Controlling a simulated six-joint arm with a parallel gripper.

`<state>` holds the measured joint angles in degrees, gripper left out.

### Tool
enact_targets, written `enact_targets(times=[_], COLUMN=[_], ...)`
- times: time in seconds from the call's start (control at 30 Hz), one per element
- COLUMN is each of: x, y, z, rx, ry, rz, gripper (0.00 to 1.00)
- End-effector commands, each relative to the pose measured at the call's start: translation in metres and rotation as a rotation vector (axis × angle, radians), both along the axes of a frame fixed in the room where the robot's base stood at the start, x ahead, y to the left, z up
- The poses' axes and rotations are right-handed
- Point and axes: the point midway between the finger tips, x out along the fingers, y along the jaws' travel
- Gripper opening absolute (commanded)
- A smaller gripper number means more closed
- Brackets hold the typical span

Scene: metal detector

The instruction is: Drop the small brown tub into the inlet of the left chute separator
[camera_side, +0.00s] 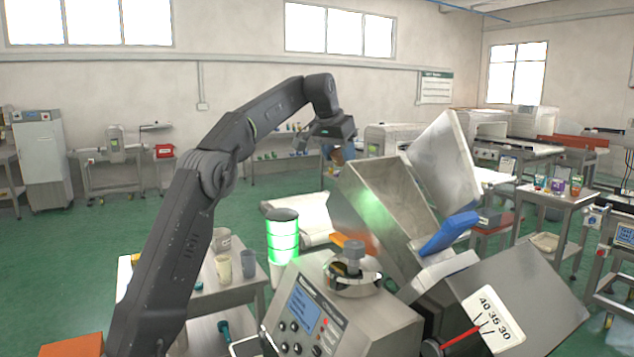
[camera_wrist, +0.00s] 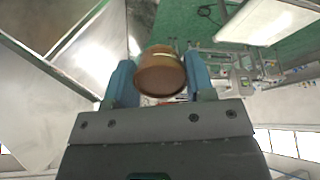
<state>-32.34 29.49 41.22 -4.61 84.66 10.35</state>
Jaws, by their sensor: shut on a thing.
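My gripper (camera_side: 337,151) is shut on the small brown tub (camera_wrist: 160,73). In the wrist view the tub sits between the two blue fingers, with its round end facing the camera. In the side view the tub (camera_side: 341,156) is small and partly hidden by the fingers. The metal separator (camera_side: 362,218) stands at centre right, with an open, box-like inlet (camera_side: 390,190) and a raised lid plate (camera_side: 445,162). In the side view my gripper appears above and left of the inlet's upper edge. In the wrist view metal walls (camera_wrist: 80,60) show left of the tub.
A control unit (camera_side: 320,312) with a blue screen stands in front of the separator. A green-lit cylinder (camera_side: 283,240) is left of it. A side table (camera_side: 205,300) holds several cups. A tilted box with a dial (camera_side: 495,315) is at lower right.

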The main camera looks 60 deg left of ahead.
Motion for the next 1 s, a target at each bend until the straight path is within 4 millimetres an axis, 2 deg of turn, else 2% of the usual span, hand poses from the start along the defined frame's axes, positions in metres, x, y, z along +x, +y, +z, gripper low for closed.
enact_targets(times=[0.2,0.4,0.67,1.0], x=[0.005,0.006,0.014,0.030], y=[-0.028,-0.044,-0.072,-0.136], z=[0.033,0.052,0.046,0.038], rx=[0.015,0.023,0.029,0.041], ry=[-0.040,-0.063,-0.084,-0.143], rz=[-0.032,-0.048,-0.087,-0.182], gripper=[0.27,0.27,0.27,0.27])
